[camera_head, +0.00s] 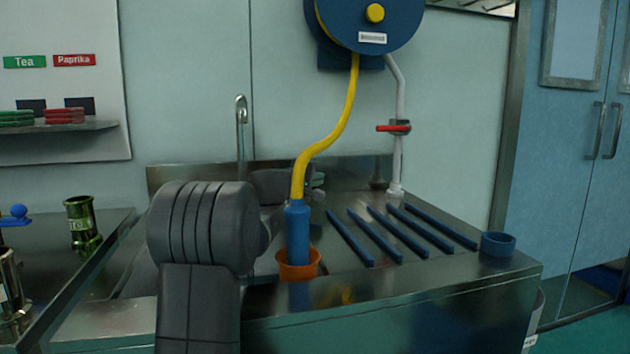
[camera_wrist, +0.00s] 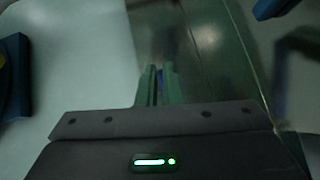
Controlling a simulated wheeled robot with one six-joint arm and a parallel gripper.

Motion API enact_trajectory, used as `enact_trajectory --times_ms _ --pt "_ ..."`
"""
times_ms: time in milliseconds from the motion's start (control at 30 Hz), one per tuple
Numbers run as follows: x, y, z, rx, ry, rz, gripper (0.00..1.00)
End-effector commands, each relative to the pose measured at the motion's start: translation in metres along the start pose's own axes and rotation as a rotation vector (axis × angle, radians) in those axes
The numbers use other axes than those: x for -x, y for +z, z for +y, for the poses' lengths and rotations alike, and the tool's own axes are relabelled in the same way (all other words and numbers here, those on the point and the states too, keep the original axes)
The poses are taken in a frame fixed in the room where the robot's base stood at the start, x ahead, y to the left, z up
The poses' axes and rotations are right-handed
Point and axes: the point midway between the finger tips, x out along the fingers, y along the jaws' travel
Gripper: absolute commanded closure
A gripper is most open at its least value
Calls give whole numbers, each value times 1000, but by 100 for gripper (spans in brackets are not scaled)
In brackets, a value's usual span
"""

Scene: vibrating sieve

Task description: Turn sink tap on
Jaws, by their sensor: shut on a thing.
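The sink tap's thin curved metal spout (camera_head: 241,125) rises behind the sink; its base is hidden behind my arm. I see no water running from the spout.
The yellow hose (camera_head: 339,122) hangs from a blue reel (camera_head: 365,22) into a blue nozzle (camera_head: 297,230) in an orange cup (camera_head: 312,267). Blue bars (camera_head: 350,238) and a blue ring (camera_head: 497,244) lie on the metal counter (camera_head: 450,275). A white pipe has a red-handled valve (camera_head: 395,128).

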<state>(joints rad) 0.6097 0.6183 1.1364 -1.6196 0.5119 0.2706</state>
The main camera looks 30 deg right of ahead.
Motion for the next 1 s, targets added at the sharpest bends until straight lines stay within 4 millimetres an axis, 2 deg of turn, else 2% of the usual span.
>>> enact_trajectory --times_ms 200,367,800,1000 --pt "0 -1 1 0 2 3 100" --pt "13 -1 1 0 2 4 100" --pt "104 -1 3 -1 4 4 100" --pt "133 0 3 -1 4 3 100"
